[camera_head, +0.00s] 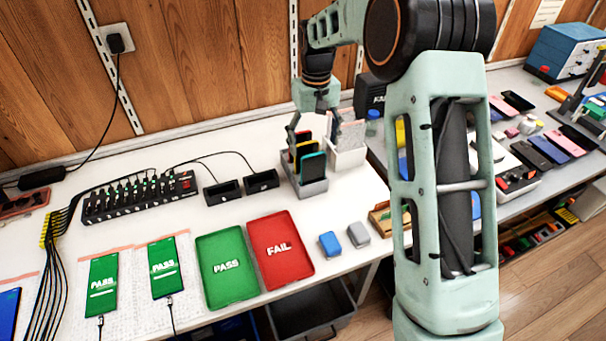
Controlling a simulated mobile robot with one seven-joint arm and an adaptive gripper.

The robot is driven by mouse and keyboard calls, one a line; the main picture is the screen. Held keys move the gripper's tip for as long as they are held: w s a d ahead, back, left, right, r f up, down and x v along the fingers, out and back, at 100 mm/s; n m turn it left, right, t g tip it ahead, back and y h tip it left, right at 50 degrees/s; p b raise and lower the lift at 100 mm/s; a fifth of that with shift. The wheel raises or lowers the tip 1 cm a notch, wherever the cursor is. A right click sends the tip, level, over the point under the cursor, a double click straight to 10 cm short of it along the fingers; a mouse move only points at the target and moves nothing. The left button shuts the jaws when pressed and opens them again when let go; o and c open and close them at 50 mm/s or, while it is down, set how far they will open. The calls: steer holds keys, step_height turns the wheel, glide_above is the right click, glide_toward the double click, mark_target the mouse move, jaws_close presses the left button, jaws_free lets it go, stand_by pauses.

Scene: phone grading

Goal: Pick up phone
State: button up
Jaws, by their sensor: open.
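Several phones (313,166) stand upright in a grey slotted rack (307,188) on the white bench, showing black faces with orange, yellow and green edges. My gripper (314,142) points down over this rack, its fingers spread on either side of the upper ends of the phones. It is open, and I cannot tell whether a finger touches a phone. Two phones with green PASS screens (103,284) (164,267) lie flat on white mats at the lower left, each with a cable plugged in.
A green PASS tray (227,290) and a red FAIL tray (279,271) lie at the front. A white bin (346,155) stands right of the rack. Two small black boxes (262,180) and a multi-port hub (130,196) are to the left. My arm hides part of the right side.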

mark_target(313, 171)
step_height(313, 171, down, 11)
steer(key=shift+r, duration=0.2)
steer(key=shift+s, duration=0.1)
steer(key=c, duration=1.3)
steer(key=shift+c, duration=0.5)
steer(key=shift+r, duration=0.1)
